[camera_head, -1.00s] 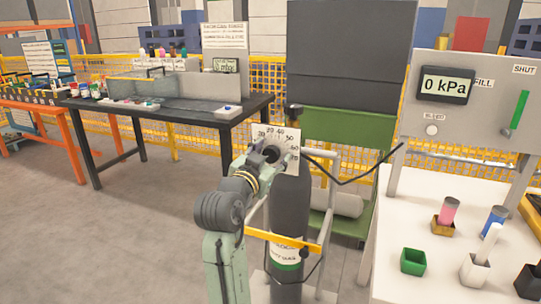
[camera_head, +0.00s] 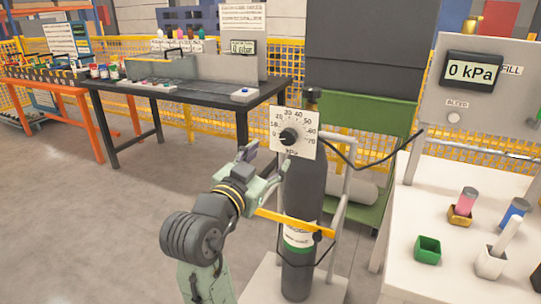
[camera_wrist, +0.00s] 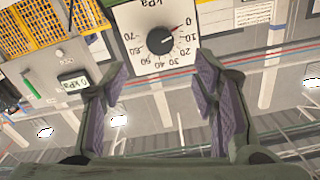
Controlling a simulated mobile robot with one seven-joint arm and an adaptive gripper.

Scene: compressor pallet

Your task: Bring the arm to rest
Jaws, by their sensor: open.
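My gripper (camera_head: 268,162) is open and empty in the head view, just left of and below a white dial plate marked in kPa (camera_head: 308,146). Its black knob (camera_head: 289,137) stands clear of the fingers. In the wrist view the two padded fingers of my gripper (camera_wrist: 163,95) are spread wide, with nothing between them. The dial plate (camera_wrist: 128,25) and its knob (camera_wrist: 160,40) appear upside down beyond the fingertips. My arm is raised and bent in front of the gas cylinder.
The dark gas cylinder (camera_head: 304,190) stands on a trolley with a yellow strap (camera_head: 286,223). At right, a white table (camera_head: 408,205) holds coloured cups and a panel reading 0 kPa (camera_head: 472,70). A dark workbench (camera_head: 200,95) stands at back left. The floor at left is clear.

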